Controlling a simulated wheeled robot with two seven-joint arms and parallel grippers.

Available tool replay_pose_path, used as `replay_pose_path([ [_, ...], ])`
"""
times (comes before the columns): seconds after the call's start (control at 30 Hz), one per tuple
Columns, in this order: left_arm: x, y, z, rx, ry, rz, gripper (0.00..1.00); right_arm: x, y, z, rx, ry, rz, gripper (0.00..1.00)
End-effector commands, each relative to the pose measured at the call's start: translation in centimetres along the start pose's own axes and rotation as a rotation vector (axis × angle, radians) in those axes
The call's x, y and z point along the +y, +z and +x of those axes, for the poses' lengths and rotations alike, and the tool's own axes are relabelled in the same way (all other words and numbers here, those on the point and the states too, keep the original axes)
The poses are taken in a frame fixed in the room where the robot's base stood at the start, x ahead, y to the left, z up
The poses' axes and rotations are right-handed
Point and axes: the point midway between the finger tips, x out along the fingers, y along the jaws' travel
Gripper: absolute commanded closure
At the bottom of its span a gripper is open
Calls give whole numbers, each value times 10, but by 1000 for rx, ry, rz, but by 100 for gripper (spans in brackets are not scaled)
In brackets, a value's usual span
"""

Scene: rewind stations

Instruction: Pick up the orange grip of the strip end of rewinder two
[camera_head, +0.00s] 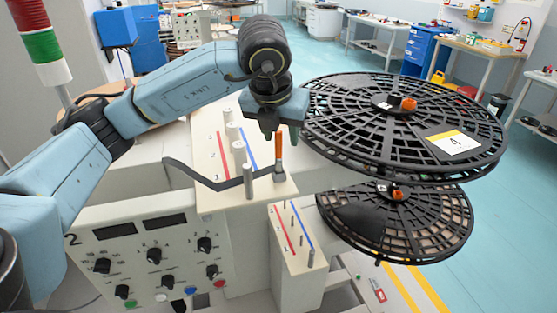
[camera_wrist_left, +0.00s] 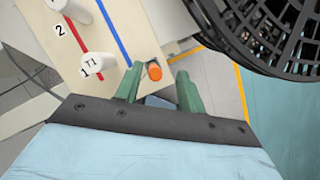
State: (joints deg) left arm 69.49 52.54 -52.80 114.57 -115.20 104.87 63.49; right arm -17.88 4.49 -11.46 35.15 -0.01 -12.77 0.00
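The orange grip (camera_head: 279,148) stands upright on the pale station top, at the end of a dark strip (camera_head: 205,180) that runs left past the white rollers. My left gripper (camera_head: 275,131) is just above the grip, pointing down. In the left wrist view its two green fingers (camera_wrist_left: 158,90) are apart, with nothing held. The round orange end of the grip (camera_wrist_left: 155,73) shows there just beyond the fingertips, closer to the left finger. Whether a finger touches it I cannot tell. My right gripper is not in view.
A large black reel (camera_head: 400,125) marked 4 is close to the right of my gripper, with a second reel (camera_head: 400,220) below it. White rollers (camera_head: 239,152) stand to the left. The control panel (camera_head: 150,255) marked 2 is in front.

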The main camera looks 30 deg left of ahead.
Motion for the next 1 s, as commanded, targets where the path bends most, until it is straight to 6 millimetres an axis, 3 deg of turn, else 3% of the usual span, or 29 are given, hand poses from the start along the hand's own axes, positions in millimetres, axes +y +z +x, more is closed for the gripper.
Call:
replay_pose_path([
  [0.1, 4, -4, 14, 6, 2, 1, 61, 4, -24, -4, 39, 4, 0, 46],
  [0.2, 8, -8, 29, 6, 3, 1, 61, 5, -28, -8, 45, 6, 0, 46],
  [0.4, 7, -8, 49, 3, 0, 1, 61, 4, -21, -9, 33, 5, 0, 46],
  [0.63, 7, -8, 51, 2, -1, 1, 61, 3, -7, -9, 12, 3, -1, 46],
  [0.93, 7, -8, 50, 2, -1, 1, 99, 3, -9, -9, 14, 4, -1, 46],
  [1.0, 7, -8, 50, 2, -1, 1, 100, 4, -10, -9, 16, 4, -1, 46],
])
